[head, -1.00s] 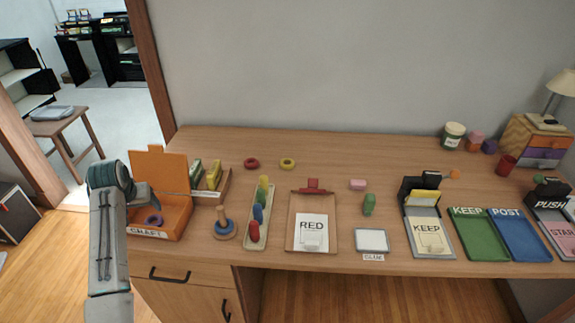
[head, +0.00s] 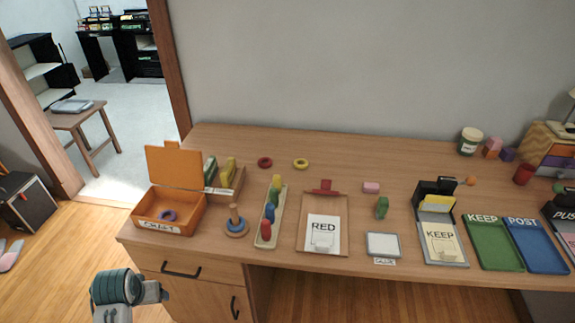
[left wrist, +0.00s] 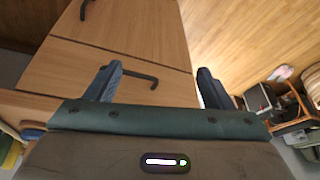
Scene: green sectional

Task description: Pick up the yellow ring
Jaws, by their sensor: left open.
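The yellow ring (head: 301,164) lies flat near the back of the desk, to the right of a red ring (head: 265,162). My left gripper (head: 160,291) is low in front of the desk's left drawers, far from the ring and below the desk top. In the left wrist view its two fingers (left wrist: 160,85) are apart with nothing between them, and the drawer fronts show beyond. The yellow ring cannot be made out in the left wrist view. My right gripper is not seen.
An orange box (head: 170,215) with a raised lid holds a purple ring (head: 168,215). Bare desk lies around the yellow ring.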

